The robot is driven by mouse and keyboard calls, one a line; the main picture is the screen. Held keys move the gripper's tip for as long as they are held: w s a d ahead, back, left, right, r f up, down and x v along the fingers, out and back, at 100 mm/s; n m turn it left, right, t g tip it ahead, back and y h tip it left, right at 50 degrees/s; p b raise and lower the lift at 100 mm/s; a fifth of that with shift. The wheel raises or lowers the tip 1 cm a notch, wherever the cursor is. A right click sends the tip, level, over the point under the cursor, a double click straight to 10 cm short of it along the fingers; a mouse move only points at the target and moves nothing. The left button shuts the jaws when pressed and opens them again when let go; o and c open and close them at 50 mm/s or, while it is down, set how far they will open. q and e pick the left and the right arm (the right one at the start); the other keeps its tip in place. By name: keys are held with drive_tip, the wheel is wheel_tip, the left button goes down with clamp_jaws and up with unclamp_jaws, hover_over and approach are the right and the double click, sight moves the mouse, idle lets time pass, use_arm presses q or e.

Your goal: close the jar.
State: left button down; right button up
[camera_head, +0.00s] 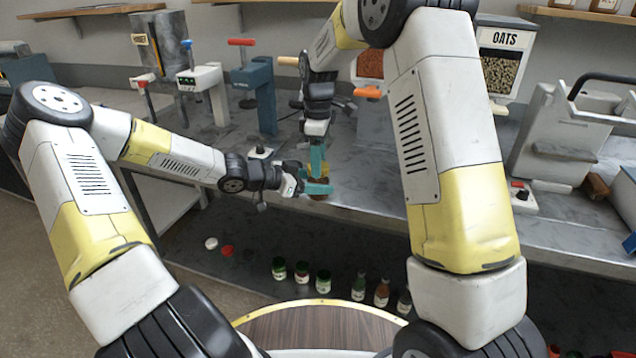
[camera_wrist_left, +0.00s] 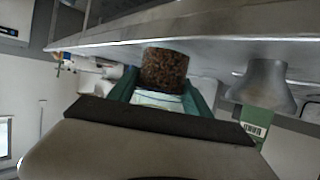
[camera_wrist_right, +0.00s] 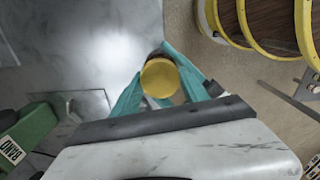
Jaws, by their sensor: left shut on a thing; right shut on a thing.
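The jar (camera_wrist_left: 164,70) has dark brown grainy contents and a pale label. My left gripper (camera_head: 318,188) is shut around its side at the bench's front edge; in the left wrist view its teal fingers (camera_wrist_left: 158,98) flank the label. My right gripper (camera_head: 319,160) points down from above, directly over the jar. In the right wrist view its fingers (camera_wrist_right: 165,85) are shut on a round yellow lid (camera_wrist_right: 160,78), with a dark edge of the jar behind it. The lid is at the jar's mouth; I cannot tell whether it is seated.
The grey metal bench (camera_head: 375,190) is clear around the jar. Dispensers and presses stand along its back, with an oats bin (camera_head: 500,72) at right. Several small jars and bottles (camera_head: 323,281) and a red lid (camera_head: 227,250) are on the lower shelf.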

drive_tip(key=m, duration=2.3)
drive_tip(key=shift+m, duration=0.3)
drive_tip(key=o, duration=1.6)
drive_tip(key=shift+c, duration=0.2)
drive_tip(key=shift+r, duration=2.2)
